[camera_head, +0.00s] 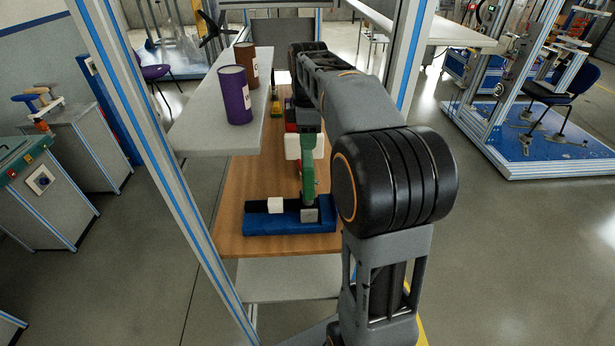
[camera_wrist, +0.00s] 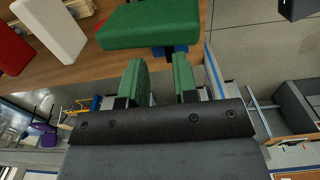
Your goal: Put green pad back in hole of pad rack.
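The green pad (camera_wrist: 150,24) is a flat block at the top of the wrist view, just beyond my fingertips. A bit of blue shows behind its lower right edge. My gripper (camera_wrist: 160,62) has two green-faced fingers, spread apart with nothing between them. In the head view an upright green piece (camera_head: 308,178) stands over the right part of the blue rack (camera_head: 262,226). I cannot tell whether it is the pad, a finger or both. A white cube (camera_head: 275,205) and a black part show on the rack. The hole is not clear, and my arm hides much of the gripper.
A white block (camera_wrist: 52,28) and a red block (camera_wrist: 12,48) lie left of the green pad in the wrist view. A white shelf with a purple can (camera_head: 235,95) and a brown can (camera_head: 246,66) flanks the wooden table (camera_head: 232,185). Blue-striped posts frame it.

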